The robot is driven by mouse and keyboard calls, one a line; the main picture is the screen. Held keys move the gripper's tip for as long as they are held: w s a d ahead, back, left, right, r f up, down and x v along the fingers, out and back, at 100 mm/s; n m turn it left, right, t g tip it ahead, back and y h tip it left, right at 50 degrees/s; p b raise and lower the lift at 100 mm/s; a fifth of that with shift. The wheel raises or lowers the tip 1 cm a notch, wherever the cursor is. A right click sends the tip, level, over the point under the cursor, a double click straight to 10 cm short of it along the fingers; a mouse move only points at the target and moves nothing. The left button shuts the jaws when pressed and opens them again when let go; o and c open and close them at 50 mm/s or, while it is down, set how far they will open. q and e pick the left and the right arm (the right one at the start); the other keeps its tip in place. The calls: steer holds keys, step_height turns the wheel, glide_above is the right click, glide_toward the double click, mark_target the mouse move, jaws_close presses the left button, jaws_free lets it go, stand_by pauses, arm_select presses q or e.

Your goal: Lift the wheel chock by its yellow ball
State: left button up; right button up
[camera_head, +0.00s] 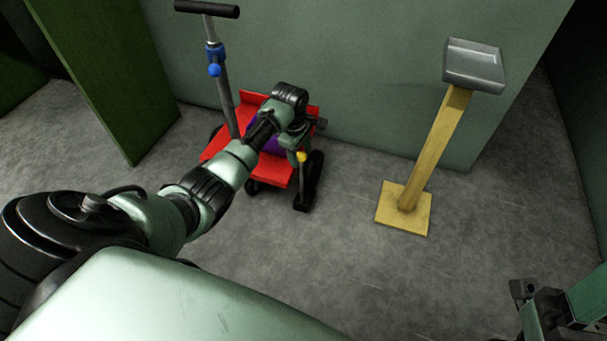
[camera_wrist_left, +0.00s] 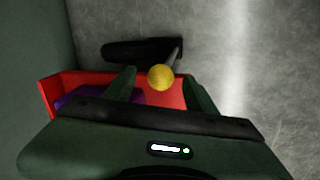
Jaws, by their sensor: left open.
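The yellow ball (camera_head: 301,157) tops a thin upright rod beside the red cart in the head view. The rod runs down to the dark wheel chock (camera_head: 301,207) on the floor by the cart's wheel. My left gripper (camera_head: 297,150) is at the ball. In the left wrist view, the ball (camera_wrist_left: 160,77) shows between the two spread green fingers of my left gripper (camera_wrist_left: 160,82), with gaps on both sides. The gripper is open and not closed on the ball. What seems to be my right gripper (camera_head: 540,303) is at the lower right, partly cut off.
The red cart (camera_head: 221,154) has a tall handle (camera_head: 225,90) and a purple load (camera_head: 270,147), partly hidden by my left arm. A green wall (camera_head: 350,95) stands behind it. A yellow post (camera_head: 440,140) with a grey tray stands right. The floor between is clear.

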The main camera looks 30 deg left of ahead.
arm_select(q)
steer(key=shift+w+f+b, duration=0.15)
steer(key=shift+f+b, duration=0.2)
steer(key=shift+f, duration=0.45)
steer(key=shift+w+f+b, duration=0.1)
steer(key=shift+f+b, duration=0.25)
steer(key=shift+f, duration=0.4)
jaws_close()
steer(key=shift+r, duration=0.1)
